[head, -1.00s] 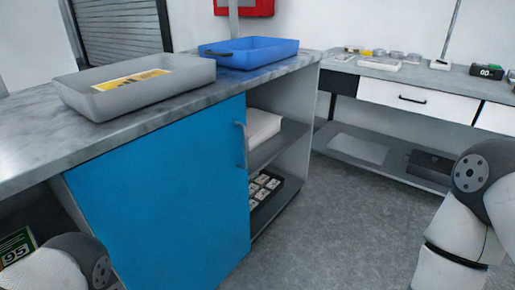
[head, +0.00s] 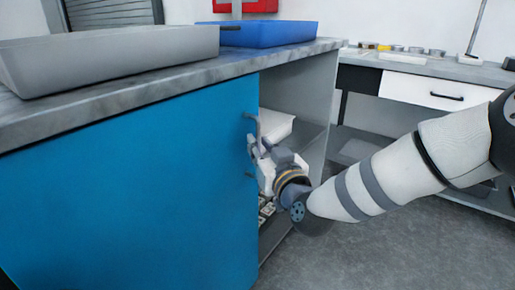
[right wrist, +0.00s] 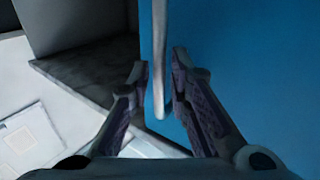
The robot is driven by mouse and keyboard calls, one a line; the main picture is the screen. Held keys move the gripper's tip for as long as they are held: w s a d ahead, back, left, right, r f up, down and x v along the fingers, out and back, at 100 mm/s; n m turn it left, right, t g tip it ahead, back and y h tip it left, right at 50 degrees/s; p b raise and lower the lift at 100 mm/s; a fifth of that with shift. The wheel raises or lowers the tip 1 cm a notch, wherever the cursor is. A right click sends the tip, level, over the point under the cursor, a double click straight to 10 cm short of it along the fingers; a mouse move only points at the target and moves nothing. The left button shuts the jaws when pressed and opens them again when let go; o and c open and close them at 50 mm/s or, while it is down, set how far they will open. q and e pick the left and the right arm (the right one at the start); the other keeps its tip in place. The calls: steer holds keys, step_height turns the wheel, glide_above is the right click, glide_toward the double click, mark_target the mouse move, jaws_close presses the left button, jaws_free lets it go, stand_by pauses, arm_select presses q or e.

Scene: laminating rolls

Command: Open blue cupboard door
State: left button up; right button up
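The blue cupboard door (head: 140,190) fills the lower left of the head view, under the worktop. Its grey bar handle (head: 254,130) is upright near the door's right edge. My right gripper (head: 256,150) is at the handle, its arm coming in from the right. In the right wrist view the handle (right wrist: 160,60) runs between the two fingertips (right wrist: 161,72). The fingers are apart, one on each side of it, with a visible gap. The blue door (right wrist: 230,60) lies behind the right finger. My left gripper is not in view.
A grey tray (head: 110,55) and a blue tray (head: 265,33) stand on the worktop (head: 180,85). Open shelves are right of the door. A white drawer bench (head: 425,90) stands at the back right. Grey floor (head: 360,260) is clear in front.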

steer(key=shift+x, duration=0.95)
jaws_close()
steer(key=shift+s+d, duration=0.1)
